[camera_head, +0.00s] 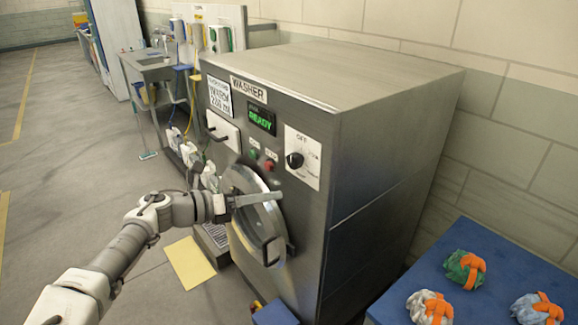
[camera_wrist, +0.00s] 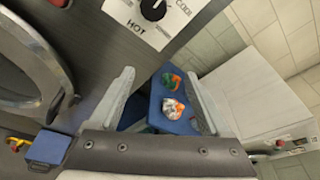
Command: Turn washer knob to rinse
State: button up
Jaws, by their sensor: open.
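The washer (camera_head: 385,165) is a large grey metal machine with a "WASHER" sign and a green "READY" display. Its black round knob (camera_head: 294,159) sits on a white dial plate on the front, with "OFF" legible above it. In the wrist view the knob (camera_wrist: 153,9) is at the top edge, partly cut off, with "HOT" below it. No "rinse" label is legible, and the pointer direction is unclear. My gripper (camera_head: 280,197) is in front of the washer door, below and left of the knob, apart from it. In the wrist view its fingers (camera_wrist: 160,85) are spread and empty.
The round door (camera_head: 262,215) with its handle is beside my gripper. A blue table (camera_head: 480,238) with several white, orange and green bundles stands at right. A white box-shaped unit (camera_wrist: 255,95) shows in the wrist view. Open floor (camera_head: 75,170) lies at left.

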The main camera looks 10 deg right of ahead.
aim_at(291, 163)
jog(key=a+r+n+t+h, duration=0.1)
jog(key=a+r+n+t, duration=0.25)
jog(key=a, duration=0.35)
jog(key=x, duration=1.1)
jog(key=f+p+x, duration=0.1)
jog(key=x, duration=0.5)
jog(key=shift+a, duration=0.1)
grip_shut()
